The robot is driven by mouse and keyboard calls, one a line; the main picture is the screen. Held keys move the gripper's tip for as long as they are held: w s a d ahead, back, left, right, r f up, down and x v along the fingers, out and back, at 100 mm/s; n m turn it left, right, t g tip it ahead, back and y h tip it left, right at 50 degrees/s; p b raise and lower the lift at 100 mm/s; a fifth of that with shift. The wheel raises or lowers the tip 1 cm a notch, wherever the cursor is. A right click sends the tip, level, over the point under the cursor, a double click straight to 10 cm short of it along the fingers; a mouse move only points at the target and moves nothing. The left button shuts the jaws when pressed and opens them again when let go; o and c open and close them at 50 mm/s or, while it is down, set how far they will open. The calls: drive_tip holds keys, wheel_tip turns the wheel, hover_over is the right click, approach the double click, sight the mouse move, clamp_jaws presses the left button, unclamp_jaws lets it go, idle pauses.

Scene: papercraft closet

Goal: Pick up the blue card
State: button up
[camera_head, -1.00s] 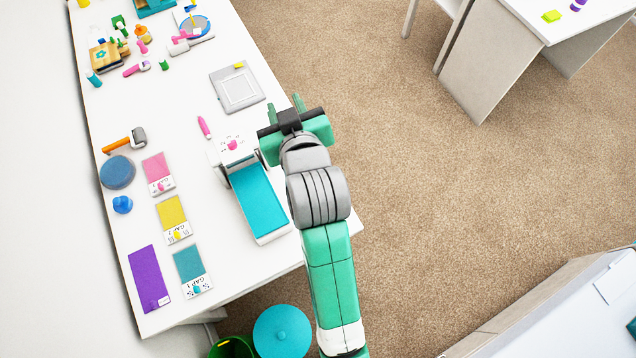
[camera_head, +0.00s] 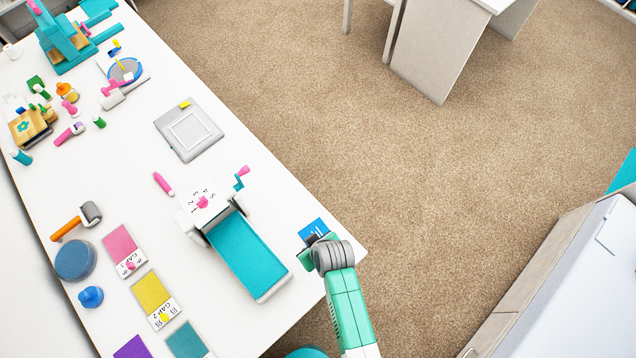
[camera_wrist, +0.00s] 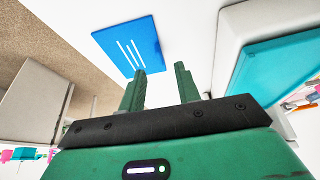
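The blue card (camera_head: 313,230) lies on the white table near its right edge, in front of my arm's end in the head view. In the wrist view the blue card (camera_wrist: 128,46) shows white stripes and lies just beyond my fingertips. My gripper (camera_wrist: 160,72) is open, with its two green fingers apart and nothing between them. The left fingertip appears close to the card's lower edge; I cannot tell whether it touches. In the head view the fingers are mostly hidden by the wrist.
A white press with a teal bed (camera_head: 247,256) stands left of the card. Pink (camera_head: 121,243) and yellow (camera_head: 151,292) cards lie farther left. A grey square board (camera_head: 189,131) lies farther back. The table's right edge is close to the card, with open floor beyond.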

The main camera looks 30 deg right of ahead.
drive_tip(key=x, duration=0.4)
drive_tip(key=shift+w+f+b, duration=0.15)
drive_tip(key=shift+f+b, duration=0.2)
drive_tip(key=shift+b, duration=0.05)
clamp_jaws()
drive_tip(key=shift+r, duration=0.1)
drive_tip(key=shift+r, duration=0.45)
drive_tip(key=v, duration=0.2)
drive_tip(key=shift+r+p, duration=0.4)
drive_tip(key=shift+r, duration=0.05)
drive_tip(key=s+a+r, duration=0.1)
drive_tip(key=s, duration=1.4)
drive_tip(key=shift+a, duration=0.4)
